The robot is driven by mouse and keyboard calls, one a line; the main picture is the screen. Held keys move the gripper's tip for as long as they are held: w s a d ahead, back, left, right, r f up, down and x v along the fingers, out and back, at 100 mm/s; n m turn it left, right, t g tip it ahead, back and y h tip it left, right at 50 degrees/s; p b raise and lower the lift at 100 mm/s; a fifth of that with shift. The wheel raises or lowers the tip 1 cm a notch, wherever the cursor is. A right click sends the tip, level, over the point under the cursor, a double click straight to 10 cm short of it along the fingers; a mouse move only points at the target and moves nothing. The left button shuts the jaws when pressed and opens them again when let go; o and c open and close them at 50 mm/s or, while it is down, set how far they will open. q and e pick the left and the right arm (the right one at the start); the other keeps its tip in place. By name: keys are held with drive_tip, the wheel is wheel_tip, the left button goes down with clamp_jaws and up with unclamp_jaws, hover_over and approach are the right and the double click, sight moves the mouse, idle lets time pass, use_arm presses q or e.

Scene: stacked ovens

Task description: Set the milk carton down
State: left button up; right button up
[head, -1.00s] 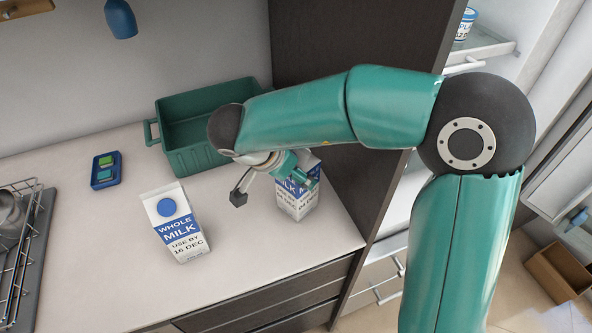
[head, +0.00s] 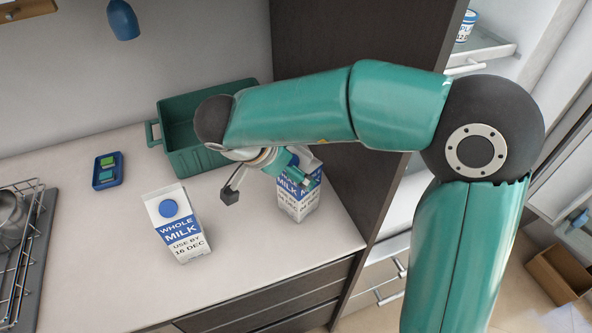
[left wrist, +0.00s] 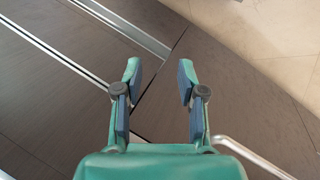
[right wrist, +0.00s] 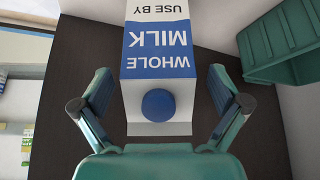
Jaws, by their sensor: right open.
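A white and blue milk carton (head: 299,203) stands upright on the counter near the dark tall panel, partly hidden by my right gripper (head: 268,188). In the right wrist view the same carton (right wrist: 158,62) lies between the two spread fingers, its blue cap toward the palm. A gap shows on each side, so the fingers do not grip it. A second milk carton (head: 179,228) stands upright farther left on the counter. My left gripper (left wrist: 158,75) is open and empty in the left wrist view, over dark cabinet fronts; it is not in the head view.
A green crate (head: 165,108) stands behind the cartons, against the wall. The counter's front edge is clear.

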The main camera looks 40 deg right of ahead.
drive_tip(key=w+v, duration=0.1)
drive_tip(key=v, duration=0.8)
drive_tip(key=shift+s+p, duration=0.3)
drive_tip(key=shift+s, duration=0.2)
drive_tip(key=shift+f, duration=0.1)
